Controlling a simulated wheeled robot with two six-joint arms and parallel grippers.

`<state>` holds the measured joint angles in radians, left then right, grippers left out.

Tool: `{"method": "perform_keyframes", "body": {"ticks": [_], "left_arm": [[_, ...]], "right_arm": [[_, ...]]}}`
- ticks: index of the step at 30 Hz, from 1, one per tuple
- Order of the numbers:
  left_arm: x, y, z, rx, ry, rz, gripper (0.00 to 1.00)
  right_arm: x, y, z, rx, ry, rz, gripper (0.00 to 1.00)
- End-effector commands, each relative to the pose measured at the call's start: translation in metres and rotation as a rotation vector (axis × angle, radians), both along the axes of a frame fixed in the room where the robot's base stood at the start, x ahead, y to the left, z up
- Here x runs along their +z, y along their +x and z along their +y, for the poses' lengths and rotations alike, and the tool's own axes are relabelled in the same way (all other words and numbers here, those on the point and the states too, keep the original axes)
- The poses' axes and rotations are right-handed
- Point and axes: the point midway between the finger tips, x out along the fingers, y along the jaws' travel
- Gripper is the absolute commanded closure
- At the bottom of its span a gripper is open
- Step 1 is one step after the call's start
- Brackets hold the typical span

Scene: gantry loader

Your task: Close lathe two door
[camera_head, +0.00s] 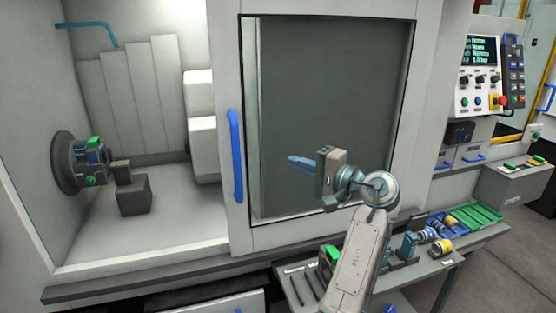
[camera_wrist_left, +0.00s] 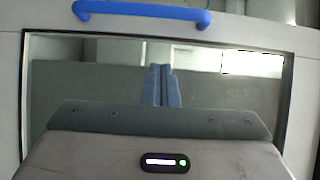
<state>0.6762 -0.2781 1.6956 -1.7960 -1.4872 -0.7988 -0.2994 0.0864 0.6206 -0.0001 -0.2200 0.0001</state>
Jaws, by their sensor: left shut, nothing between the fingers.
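The lathe's sliding door (camera_head: 322,235) is a pale frame around a dark window (camera_head: 300,90), with a vertical blue handle (camera_head: 237,155) on its left edge. The door stands open, and the lathe's interior shows to its left. My left gripper (camera_head: 292,162) is in front of the window, right of the handle and apart from it. Its blue fingers are shut and empty, pointing left in the head view. In the left wrist view the shut fingers (camera_wrist_left: 162,85) show against the window, with the blue handle (camera_wrist_left: 142,13) beyond them at the top. My right gripper is not in view.
The open chamber holds a chuck (camera_head: 68,162) and a dark block (camera_head: 134,196). A control panel (camera_head: 480,75) is at the upper right. Below the door a bench (camera_head: 425,272) carries tools, and green trays (camera_head: 475,215) lie at its right end.

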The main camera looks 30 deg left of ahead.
Motion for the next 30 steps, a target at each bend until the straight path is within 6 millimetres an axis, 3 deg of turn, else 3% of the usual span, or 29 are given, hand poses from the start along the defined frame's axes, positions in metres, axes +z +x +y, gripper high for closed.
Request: {"method": "perform_keyframes", "body": {"ticks": [15, 21, 30], "left_arm": [[0.005, 0.005, 0.097, 0.001, 0.003, 0.003, 1.00], [0.002, -0.014, 0.115, -0.001, 0.001, 0.002, 1.00], [-0.001, -0.019, 0.121, -0.003, 0.000, 0.000, 1.00]], "right_arm": [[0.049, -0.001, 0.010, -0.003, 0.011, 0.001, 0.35], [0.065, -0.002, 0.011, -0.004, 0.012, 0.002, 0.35], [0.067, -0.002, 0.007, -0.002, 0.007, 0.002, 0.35]]}}
